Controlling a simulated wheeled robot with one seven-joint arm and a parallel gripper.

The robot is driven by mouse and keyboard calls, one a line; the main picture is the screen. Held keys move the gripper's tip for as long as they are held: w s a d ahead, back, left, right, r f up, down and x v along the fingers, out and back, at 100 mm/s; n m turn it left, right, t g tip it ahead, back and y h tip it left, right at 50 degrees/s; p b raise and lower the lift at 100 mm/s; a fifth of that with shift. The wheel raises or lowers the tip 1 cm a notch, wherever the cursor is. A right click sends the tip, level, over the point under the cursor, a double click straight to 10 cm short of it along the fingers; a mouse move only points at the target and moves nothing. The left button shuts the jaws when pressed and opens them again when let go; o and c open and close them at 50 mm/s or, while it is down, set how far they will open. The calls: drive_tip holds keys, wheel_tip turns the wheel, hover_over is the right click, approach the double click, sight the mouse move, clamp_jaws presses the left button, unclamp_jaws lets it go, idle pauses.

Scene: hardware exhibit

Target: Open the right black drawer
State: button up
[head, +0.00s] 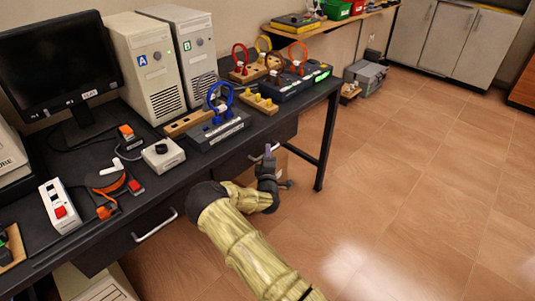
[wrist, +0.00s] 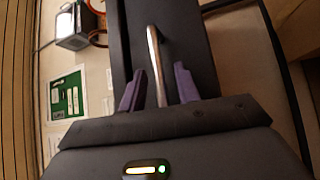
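The right black drawer (head: 284,133) is under the right part of the black table, and its front looks about flush with the tabletop edge. Its metal handle (head: 256,156) is partly hidden by my gripper (head: 268,156). In the wrist view the dark drawer front (wrist: 190,45) fills the upper middle. The silver bar handle (wrist: 155,62) runs lengthwise between the two purple fingers of my gripper (wrist: 159,86). The fingers stand apart with a gap on both sides of the bar, so the gripper is open. Whether either finger touches the handle is unclear.
The left drawer with its silver handle (head: 155,226) sits under the left part of the table. A table leg (head: 328,140) stands just right of the right drawer. The tabletop carries a monitor (head: 60,62), computer towers and exhibits. The tiled floor (head: 420,190) to the right is clear.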

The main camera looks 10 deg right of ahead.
drive_tip(key=shift+w+r, duration=0.1)
drive_tip(key=shift+w, duration=0.35)
drive_tip(key=shift+c, duration=0.4)
clamp_jaws()
drive_tip(key=shift+d, duration=0.2)
drive_tip(key=shift+a, duration=0.1)
